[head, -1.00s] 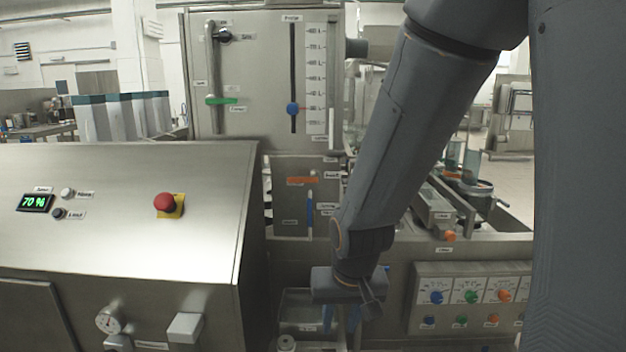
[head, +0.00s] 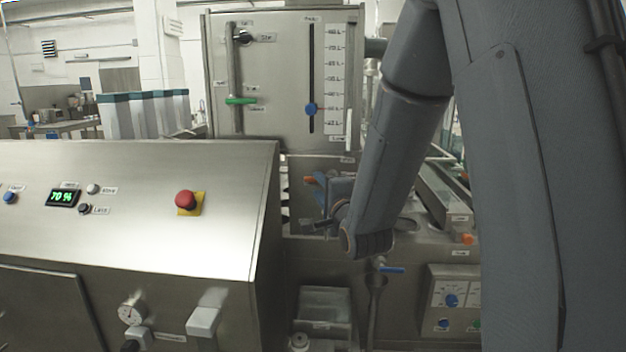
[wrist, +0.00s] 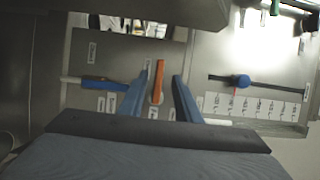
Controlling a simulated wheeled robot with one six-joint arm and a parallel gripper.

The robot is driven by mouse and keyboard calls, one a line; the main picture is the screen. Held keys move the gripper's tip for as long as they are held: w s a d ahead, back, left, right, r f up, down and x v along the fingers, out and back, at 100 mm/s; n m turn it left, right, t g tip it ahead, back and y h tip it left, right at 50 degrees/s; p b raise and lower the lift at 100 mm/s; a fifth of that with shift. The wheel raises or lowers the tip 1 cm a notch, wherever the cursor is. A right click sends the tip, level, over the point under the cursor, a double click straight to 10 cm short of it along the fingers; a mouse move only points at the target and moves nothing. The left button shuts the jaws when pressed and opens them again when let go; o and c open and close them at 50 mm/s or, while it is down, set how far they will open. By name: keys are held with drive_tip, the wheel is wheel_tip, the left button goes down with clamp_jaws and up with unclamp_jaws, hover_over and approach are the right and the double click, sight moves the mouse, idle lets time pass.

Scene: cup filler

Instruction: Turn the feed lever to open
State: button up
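The lower steel panel carries a lever with an orange handle (wrist: 158,80) and a lever with a blue handle (wrist: 103,85). I cannot read which label names the feed lever. The orange handle runs crosswise in the head view (head: 309,180), partly hidden by my gripper. My gripper (wrist: 161,76) is open, its two blue fingers pointing at the panel. In the wrist view the orange handle shows between the fingertips, with gaps on both sides. Whether the fingers reach around it in depth I cannot tell. My gripper (head: 320,189) hides the blue handle in the head view.
The upper panel has a green-handled lever (head: 240,101) and a slider with a blue knob (head: 311,109) beside a scale. A steel console with a red button (head: 186,200) stands at the left. A blue-handled valve (head: 391,269) is below my wrist.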

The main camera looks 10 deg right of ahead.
sight(313, 180)
drive_tip(key=w, duration=0.2)
drive_tip(key=w+p, duration=0.1)
drive_tip(key=w, duration=0.3)
drive_tip(key=shift+w+a+p, duration=0.2)
drive_tip(key=shift+a+p, duration=0.05)
drive_tip(key=shift+p, duration=0.1)
clamp_jaws()
